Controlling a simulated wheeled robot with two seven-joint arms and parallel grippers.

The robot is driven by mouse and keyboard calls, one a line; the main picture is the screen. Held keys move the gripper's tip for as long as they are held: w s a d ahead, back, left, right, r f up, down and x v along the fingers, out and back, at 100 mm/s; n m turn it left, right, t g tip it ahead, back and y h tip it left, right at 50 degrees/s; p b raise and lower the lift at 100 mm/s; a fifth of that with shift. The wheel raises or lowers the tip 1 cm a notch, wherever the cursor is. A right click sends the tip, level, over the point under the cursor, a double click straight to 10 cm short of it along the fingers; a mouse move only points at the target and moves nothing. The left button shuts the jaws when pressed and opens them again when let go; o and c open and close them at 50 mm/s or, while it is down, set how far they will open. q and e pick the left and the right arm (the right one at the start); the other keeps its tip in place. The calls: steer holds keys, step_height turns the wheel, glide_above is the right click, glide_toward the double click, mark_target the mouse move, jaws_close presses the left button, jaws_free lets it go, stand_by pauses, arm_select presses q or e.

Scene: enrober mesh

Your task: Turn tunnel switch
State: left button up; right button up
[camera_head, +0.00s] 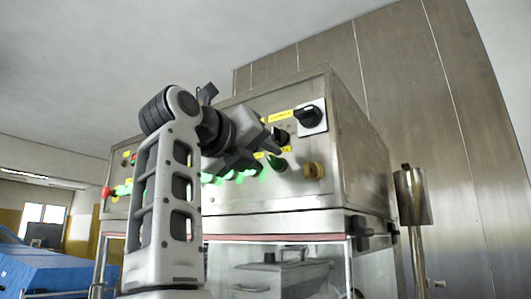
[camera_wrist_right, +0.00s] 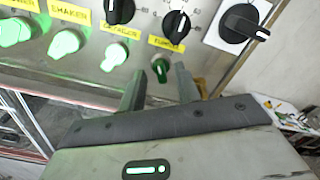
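The control panel (camera_head: 235,180) is the front of a steel box and carries knobs, lit switches and yellow labels. A small dark green switch (camera_wrist_right: 160,70), unlit, sits below a yellow label (camera_wrist_right: 165,43) that appears to read TUNNEL; it also shows in the head view (camera_head: 278,163). My right gripper (camera_wrist_right: 159,88) is open, its two fingers pointing at the panel. The green switch appears between the fingertips, nearer the left finger; I cannot tell whether they touch it. In the head view my right gripper (camera_head: 272,148) is at the panel, partly hiding it. My left gripper is not in view.
Black knobs (camera_wrist_right: 176,24) sit just above the switch, and a larger black rotary handle (camera_wrist_right: 243,25) is to the right. Several lit green switches (camera_wrist_right: 113,56) are to the left.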

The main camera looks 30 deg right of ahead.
steer(key=shift+w+d, duration=0.25)
steer(key=shift+d, duration=0.4)
jaws_close()
